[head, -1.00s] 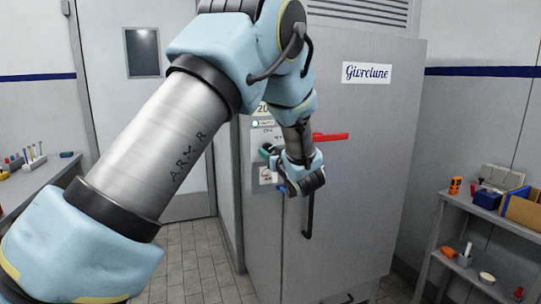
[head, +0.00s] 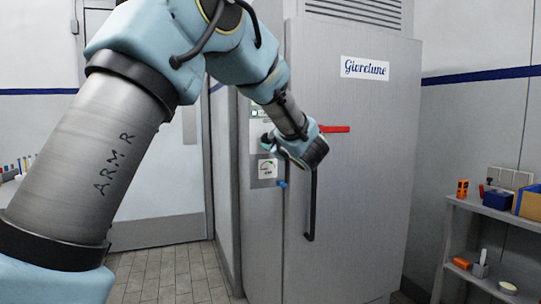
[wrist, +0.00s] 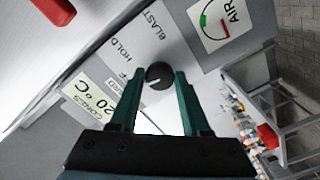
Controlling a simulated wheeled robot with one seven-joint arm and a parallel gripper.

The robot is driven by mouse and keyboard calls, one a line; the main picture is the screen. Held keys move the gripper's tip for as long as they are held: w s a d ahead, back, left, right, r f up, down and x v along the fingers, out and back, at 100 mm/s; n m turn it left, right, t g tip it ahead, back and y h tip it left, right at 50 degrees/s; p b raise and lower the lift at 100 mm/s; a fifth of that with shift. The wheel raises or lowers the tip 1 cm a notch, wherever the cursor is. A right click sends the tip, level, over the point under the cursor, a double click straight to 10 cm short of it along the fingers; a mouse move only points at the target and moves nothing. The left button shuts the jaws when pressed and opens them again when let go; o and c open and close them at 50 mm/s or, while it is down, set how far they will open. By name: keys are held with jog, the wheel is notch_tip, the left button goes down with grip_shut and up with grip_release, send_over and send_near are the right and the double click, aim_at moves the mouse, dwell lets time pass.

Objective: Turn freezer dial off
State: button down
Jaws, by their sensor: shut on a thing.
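The freezer dial (wrist: 158,76) is a small round black knob with a pale pointer mark, on the freezer's panel. The words HOLD and BLAST and a partly covered label ending in F are printed around it. The pointer faces down and left in the wrist view, toward the partly covered label. My gripper (wrist: 158,78) has its green fingers on either side of the dial, shut on it. In the head view my gripper (head: 265,146) is at the panel and hides the dial. The grey freezer (head: 350,190) stands upright with its door shut.
An AIR gauge (wrist: 222,18) is beside the dial. A red handle piece (head: 333,129) and a long black door handle (head: 311,205) stick out of the freezer door. A blue knob (head: 282,184) is below the gauge. Shelves (head: 490,225) stand at the right.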

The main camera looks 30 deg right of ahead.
jog(key=shift+n+b, duration=1)
jog(key=shift+b, duration=0.1)
jog(key=shift+c, duration=1.8)
grip_release()
jog(key=s+a+b, duration=0.1)
jog(key=s+b, duration=0.1)
jog(key=s, duration=0.8)
jog(key=shift+s+a, duration=0.15)
jog(key=shift+s, duration=0.2)
